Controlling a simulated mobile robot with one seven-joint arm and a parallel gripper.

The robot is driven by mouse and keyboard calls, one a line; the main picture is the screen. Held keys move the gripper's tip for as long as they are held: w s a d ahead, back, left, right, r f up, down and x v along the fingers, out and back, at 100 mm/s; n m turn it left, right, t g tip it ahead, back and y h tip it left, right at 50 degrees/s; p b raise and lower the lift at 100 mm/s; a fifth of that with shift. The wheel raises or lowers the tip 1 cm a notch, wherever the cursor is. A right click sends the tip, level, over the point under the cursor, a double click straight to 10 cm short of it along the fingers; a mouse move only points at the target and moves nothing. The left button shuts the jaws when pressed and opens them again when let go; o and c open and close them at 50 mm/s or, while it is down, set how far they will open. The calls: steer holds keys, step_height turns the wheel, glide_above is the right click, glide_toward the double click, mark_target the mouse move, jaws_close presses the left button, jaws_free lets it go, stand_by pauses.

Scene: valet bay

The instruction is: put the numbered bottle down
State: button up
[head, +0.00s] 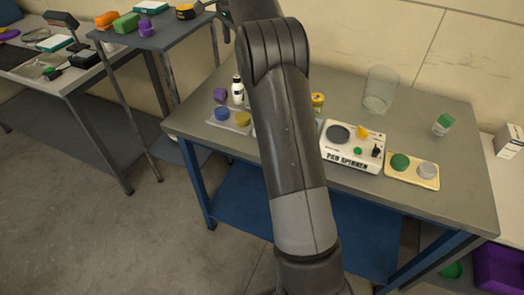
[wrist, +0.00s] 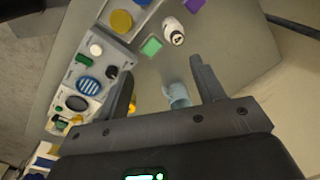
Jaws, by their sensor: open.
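A white bottle with a dark cap (head: 238,90) stands upright on the grey table, behind a small tray. It also shows in the wrist view (wrist: 172,30), beyond my fingertips and apart from them. No number can be read on it. My gripper (wrist: 163,62) is open, with nothing between its two fingers. A pale blue cup (wrist: 178,95) shows below, between the fingers in the picture. In the head view my arm hides the middle of the table. A yellow-capped container (head: 318,102) and a green-capped jar (head: 443,124) also stand there.
The pad spinner machine (head: 340,157) and a tray with green and grey discs (head: 428,184) sit along the front. A clear container (head: 380,90) is at the back. A tray with discs (head: 242,129) and a purple block (head: 219,95) are near the bottle. The right rear is mostly clear.

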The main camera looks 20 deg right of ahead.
steer(key=s+a+r+n+t, duration=0.1)
steer(key=s+a+r+n, duration=0.15)
steer(key=s, duration=0.45)
steer(key=s+a+r+n+t, duration=0.1)
steer(key=s+r+n, duration=0.2)
steer(key=s, duration=0.5)
steer(key=s+a+r+n, duration=0.2)
steer(key=s, duration=0.5)
steer(key=s+a+f+n+t, duration=0.1)
steer(key=s+f+n, duration=0.3)
steer(key=s, duration=0.7)
steer(key=s+a+f+n+t, duration=0.1)
steer(key=s+f+n, duration=0.3)
steer(key=s+f, duration=0.3)
steer(key=s, duration=0.5)
steer(key=shift+s+a+t, duration=0.15)
steer(key=shift+a+t, duration=0.2)
steer(key=shift+t, duration=0.05)
